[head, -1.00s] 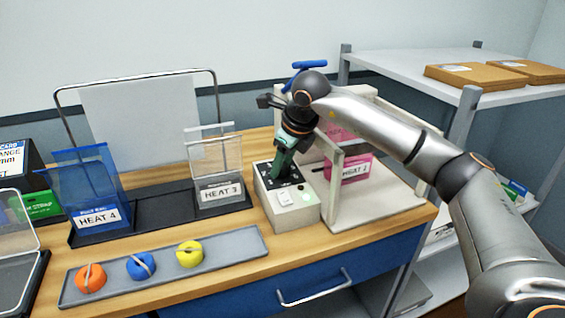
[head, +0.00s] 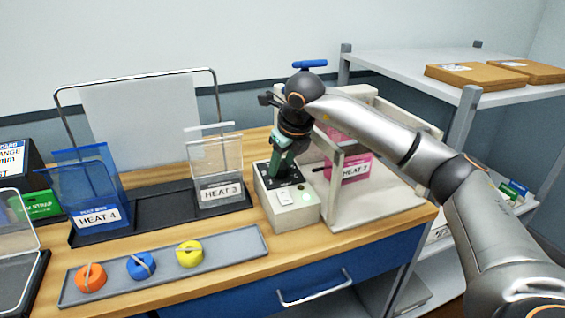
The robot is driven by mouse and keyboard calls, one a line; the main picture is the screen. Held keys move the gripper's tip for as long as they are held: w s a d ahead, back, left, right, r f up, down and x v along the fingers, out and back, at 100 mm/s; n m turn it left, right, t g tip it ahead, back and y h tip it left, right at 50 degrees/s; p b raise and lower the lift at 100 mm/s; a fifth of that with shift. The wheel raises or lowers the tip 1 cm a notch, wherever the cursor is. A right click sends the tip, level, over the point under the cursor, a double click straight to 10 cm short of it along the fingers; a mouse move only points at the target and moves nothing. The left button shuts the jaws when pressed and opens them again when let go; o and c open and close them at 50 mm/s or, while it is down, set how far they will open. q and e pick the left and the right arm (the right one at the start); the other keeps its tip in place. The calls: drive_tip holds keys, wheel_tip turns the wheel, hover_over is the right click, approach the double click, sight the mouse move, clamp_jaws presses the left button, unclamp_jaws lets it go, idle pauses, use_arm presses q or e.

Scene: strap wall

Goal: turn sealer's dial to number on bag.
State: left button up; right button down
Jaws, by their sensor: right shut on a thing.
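My right gripper (head: 281,165) points down onto the dark top panel and is shut on the dial, which the fingers hide. The dial's setting cannot be read. A pink bag (head: 345,168) labelled HEAT 2 is in the white sealer frame (head: 338,205) to the right of the box. A blue bag (head: 95,190) labelled HEAT 4 and a clear bag (head: 217,170) labelled HEAT 3 stand in a black rack on the left. My left gripper is not in view.
A grey tray (head: 215,256) with orange, blue and yellow round pieces lies at the front. The black rack (head: 165,208) has an empty middle. A grey shelf (head: 400,72) with brown boxes stands at the right. A clear-lidded case is at the left edge.

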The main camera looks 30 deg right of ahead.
drive_tip(key=m+h, duration=0.1)
drive_tip(key=m, duration=0.5)
drive_tip(key=shift+w+a+m+g+h, duration=0.1)
drive_tip(key=shift+a+m+g+h, duration=0.1)
drive_tip(key=shift+m+g+h, duration=0.15)
drive_tip(key=shift+m, duration=0.35)
drive_tip(key=shift+r, duration=0.1)
drive_tip(key=shift+c, duration=2)
unclamp_jaws()
drive_tip(key=p+v, duration=0.1)
drive_tip(key=v, duration=1.1)
drive_tip(key=shift+a+r, duration=0.2)
